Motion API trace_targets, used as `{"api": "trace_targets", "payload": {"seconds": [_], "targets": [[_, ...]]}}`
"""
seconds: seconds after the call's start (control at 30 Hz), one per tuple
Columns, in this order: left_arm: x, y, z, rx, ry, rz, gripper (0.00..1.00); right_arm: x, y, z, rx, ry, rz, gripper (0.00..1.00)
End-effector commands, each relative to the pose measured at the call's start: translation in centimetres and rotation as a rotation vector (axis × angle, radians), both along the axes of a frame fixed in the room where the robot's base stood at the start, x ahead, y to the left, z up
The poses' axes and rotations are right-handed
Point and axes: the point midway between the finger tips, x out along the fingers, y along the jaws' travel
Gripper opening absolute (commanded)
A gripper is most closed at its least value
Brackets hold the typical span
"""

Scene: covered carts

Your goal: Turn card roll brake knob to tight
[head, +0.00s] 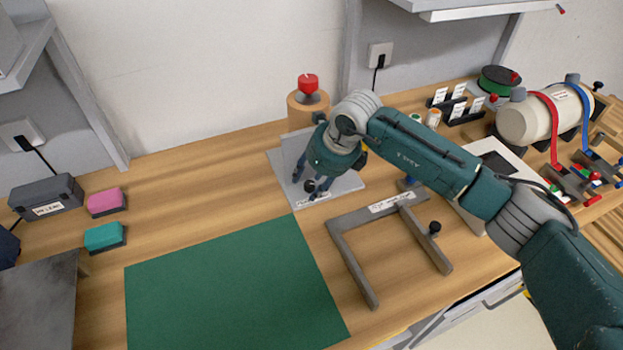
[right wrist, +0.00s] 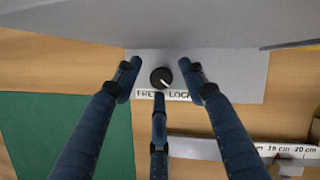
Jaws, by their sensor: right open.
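A small black knob (right wrist: 161,77) with a white pointer line sits on a grey plate (right wrist: 238,74), above a label that reads FREE and LOCK. The pointer slants down and right, toward the LOCK side. In the head view the knob (head: 309,185) shows among my fingers. My right gripper (head: 314,181) is open, its three fingers spread around the knob with gaps between; contact is not visible. The brown card roll (head: 300,113) stands upright behind, with a red knob (head: 308,84) on top. My left gripper is not in view.
A green mat (head: 230,285) lies in front. Pink (head: 106,202) and teal (head: 104,237) blocks sit at left. A white cylinder with straps (head: 525,122) is at the back right. A shelf (head: 470,10) overhangs there.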

Motion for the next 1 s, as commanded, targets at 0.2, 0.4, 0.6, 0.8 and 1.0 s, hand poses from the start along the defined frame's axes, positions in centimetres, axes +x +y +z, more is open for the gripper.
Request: {"api": "trace_targets", "payload": {"seconds": [0.2, 0.4, 0.6, 0.8, 1.0], "targets": [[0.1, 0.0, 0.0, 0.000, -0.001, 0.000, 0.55, 0.0, 0.0, 0.0, 0.000, 0.001, -0.001, 0.24], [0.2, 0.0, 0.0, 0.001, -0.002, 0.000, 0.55, 0.1, 0.0, 0.1, 0.001, -0.002, -0.002, 0.00], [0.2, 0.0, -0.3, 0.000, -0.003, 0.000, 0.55, 0.2, 0.0, 0.2, 0.002, -0.007, -0.023, 0.00], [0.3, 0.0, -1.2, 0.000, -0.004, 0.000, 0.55, 0.3, 0.1, 0.1, 0.004, -0.011, -0.112, 0.00], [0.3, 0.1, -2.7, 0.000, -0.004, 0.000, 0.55, 0.3, 0.2, 0.1, 0.005, -0.014, -0.252, 0.00]]}}
